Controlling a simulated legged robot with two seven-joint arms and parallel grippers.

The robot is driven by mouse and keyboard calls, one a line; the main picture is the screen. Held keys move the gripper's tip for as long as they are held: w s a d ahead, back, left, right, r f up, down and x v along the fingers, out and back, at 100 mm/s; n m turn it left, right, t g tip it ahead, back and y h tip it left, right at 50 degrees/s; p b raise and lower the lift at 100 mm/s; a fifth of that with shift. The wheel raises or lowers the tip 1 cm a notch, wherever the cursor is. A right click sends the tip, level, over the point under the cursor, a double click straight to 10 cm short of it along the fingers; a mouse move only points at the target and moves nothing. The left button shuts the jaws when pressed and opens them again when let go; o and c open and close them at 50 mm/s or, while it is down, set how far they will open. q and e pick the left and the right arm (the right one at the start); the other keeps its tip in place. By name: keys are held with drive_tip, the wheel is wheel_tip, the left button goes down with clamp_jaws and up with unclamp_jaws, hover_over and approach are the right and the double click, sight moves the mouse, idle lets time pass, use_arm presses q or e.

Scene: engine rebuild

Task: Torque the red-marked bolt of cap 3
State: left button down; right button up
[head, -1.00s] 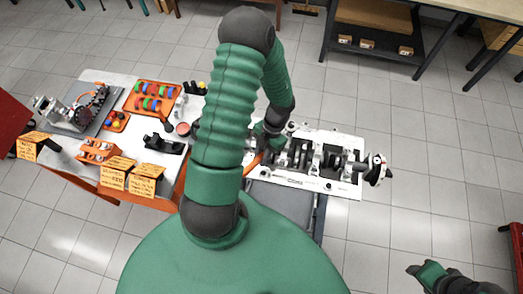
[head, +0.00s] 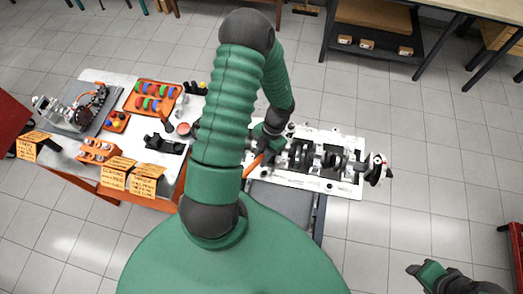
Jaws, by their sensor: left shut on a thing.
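The engine block (head: 342,190) lies on a stand right of centre, with a row of dark bearing caps (head: 318,158) across its top. I cannot make out which cap is cap 3, nor any red mark on a bolt. My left gripper (head: 262,146) is at the block's left end, shut on an orange-handled tool (head: 253,165), probably the wrench. The tool's far end is hidden by my arm and the gripper. My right gripper (head: 416,270) is at the lower right, away from the block, and its fingers are too small to tell.
A workbench (head: 130,77) at the left holds an orange tray (head: 153,97) of coloured parts, a small engine assembly (head: 75,108) and cards. A dark round-ended part (head: 378,169) sticks out from the block's right end.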

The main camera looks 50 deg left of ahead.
use_arm(q)
drive_tip(key=shift+a, duration=0.2)
drive_tip(key=shift+p, duration=0.4)
drive_tip(key=shift+f+b, duration=0.5)
drive_tip(key=shift+f, duration=0.55)
idle(1.3)
drive_tip(key=shift+s+a, duration=0.1)
drive_tip(key=shift+a+m+p, duration=0.35)
drive_tip(key=shift+a+m, duration=0.25)
drive_tip(key=shift+a, duration=0.05)
drive_tip(key=shift+s+a, duration=0.1)
drive_tip(key=shift+a, duration=0.05)
idle(0.3)
drive_tip(key=shift+a+m+y+p, duration=0.4)
drive_tip(key=shift+a+m, duration=0.2)
drive_tip(key=shift+a, duration=0.1)
